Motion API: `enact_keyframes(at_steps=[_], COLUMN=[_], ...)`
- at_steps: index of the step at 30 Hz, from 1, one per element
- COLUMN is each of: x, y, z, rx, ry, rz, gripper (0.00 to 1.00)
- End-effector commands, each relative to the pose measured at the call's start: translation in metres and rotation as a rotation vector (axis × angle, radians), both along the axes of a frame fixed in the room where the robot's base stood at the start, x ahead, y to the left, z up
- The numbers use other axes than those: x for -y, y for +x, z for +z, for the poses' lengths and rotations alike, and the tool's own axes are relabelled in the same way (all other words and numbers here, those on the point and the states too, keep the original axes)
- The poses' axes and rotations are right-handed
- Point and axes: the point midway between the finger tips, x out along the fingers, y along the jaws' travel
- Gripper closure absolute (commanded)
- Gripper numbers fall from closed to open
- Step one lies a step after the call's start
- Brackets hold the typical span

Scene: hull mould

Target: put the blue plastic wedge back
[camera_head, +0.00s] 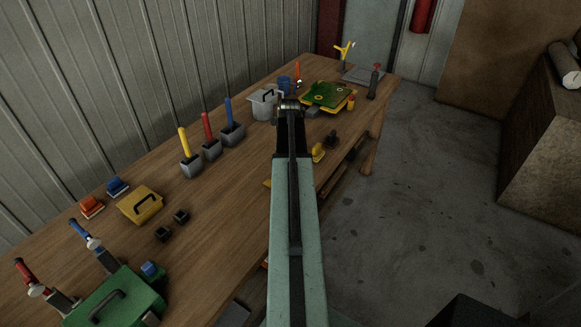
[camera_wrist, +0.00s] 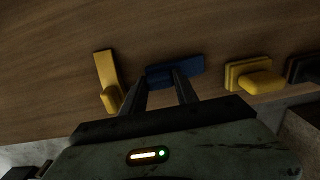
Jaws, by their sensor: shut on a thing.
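The blue plastic wedge (camera_wrist: 163,73) is at the fingertips of my gripper (camera_wrist: 160,81) in the wrist view, seen against the wooden table. My gripper is shut on it. I cannot tell whether the wedge touches the table or hangs a little above it. A yellow wedge (camera_wrist: 106,72) lies just left of my fingers. In the head view my arm hides the gripper and the blue wedge.
A yellow block with a rounded grip (camera_wrist: 250,76) lies right of the wedge, with a dark block (camera_wrist: 303,69) beyond. In the head view, grey holders with coloured handles, a grey pot (camera_head: 263,106) and a green-topped mould (camera_head: 326,95) stand on the table (camera_head: 235,175).

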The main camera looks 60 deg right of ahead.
Motion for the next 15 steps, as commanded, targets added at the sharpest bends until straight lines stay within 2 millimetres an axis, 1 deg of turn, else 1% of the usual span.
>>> enact_keyframes(at_steps=[2, 3, 5, 6, 15], x=[-0.0001, -0.0001, -0.0002, -0.0002, -0.0004], y=[0.0001, 0.0002, 0.0002, 0.0002, 0.0005], z=[-0.0038, -0.0039, -0.0027, -0.0026, -0.0019], rx=[0.000, 0.000, 0.000, 0.000, 0.000], ry=[0.000, 0.000, 0.000, 0.000, 0.000], rz=[0.000, 0.000, 0.001, 0.001, 0.001], gripper=[1.00, 0.62, 0.45, 0.43, 0.43])
